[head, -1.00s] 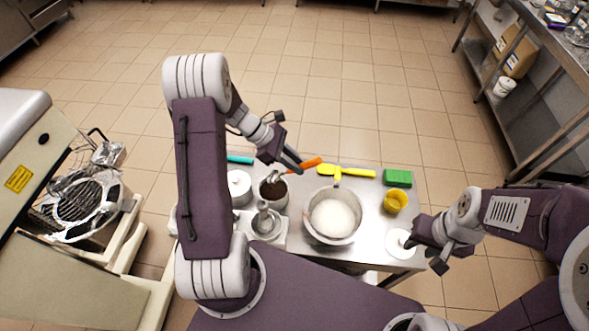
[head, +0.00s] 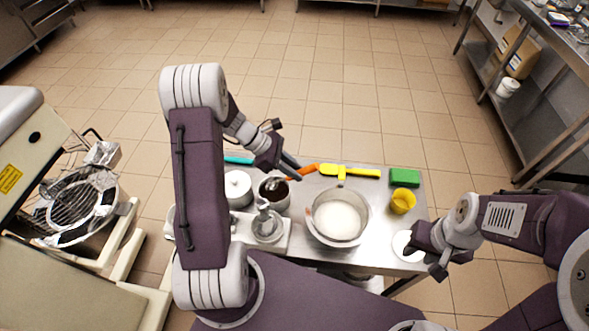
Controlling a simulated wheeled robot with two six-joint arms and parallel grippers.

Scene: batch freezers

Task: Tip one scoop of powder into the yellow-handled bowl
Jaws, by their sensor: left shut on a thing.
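My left gripper (head: 294,171) is shut on the orange-handled scoop (head: 304,171). The scoop slants down left, its head at the mouth of a metal canister (head: 277,204) of dark brown powder; how deep it sits and its load are hard to tell. To the right stands a large metal bowl (head: 318,226) holding white contents. A short yellow handle (head: 341,181) shows at its far rim. My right gripper (head: 418,240) is above the right table edge near a white disc (head: 403,243); its finger gap cannot be made out.
A scale (head: 280,240) with a metal vessel stands at front. A white lidded pot (head: 238,187) is left of the canister. A machine stands at far left.

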